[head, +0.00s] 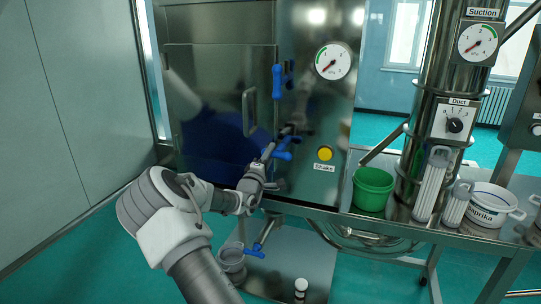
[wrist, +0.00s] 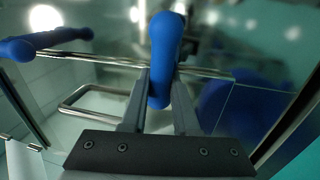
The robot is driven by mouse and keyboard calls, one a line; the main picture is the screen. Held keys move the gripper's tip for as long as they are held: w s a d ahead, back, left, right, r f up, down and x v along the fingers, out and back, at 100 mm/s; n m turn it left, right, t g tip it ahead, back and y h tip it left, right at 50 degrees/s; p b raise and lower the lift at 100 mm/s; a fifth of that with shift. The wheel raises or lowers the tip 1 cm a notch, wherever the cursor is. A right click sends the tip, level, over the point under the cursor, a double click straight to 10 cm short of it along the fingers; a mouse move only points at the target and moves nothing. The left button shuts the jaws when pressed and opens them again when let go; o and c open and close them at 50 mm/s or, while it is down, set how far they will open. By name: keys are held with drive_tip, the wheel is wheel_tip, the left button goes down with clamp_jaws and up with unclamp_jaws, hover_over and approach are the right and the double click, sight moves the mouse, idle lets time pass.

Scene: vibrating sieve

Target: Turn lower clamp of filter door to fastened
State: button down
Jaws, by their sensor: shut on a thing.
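The lower clamp (head: 284,154) is a blue handle at the right edge of the shiny metal filter door (head: 215,115). My gripper (head: 270,152) reaches it from the lower left. In the wrist view the lower clamp's blue handle (wrist: 164,50) lies between the two grey fingers of my gripper (wrist: 161,92), which are shut on it. My gripper partly hides the lower clamp in the head view, so its exact angle is hard to tell. The upper clamp (head: 277,80) is blue and stands upright above it. It shows at the left of the wrist view (wrist: 45,42).
A metal door handle (head: 249,110) stands out left of the clamps. A pressure gauge (head: 333,61) and a yellow Shake button (head: 325,153) are to the right. A green bucket (head: 373,188) stands on the steel table. Another blue valve handle (head: 256,249) is below.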

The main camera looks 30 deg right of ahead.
drive_tip(key=shift+f+n, duration=0.1)
drive_tip(key=shift+n, duration=0.3)
drive_tip(key=c, duration=0.7)
unclamp_jaws()
drive_tip(key=shift+s+a, duration=0.1)
drive_tip(key=b+v, duration=0.2)
drive_tip(key=v, duration=1.5)
drive_tip(key=shift+s, duration=0.2)
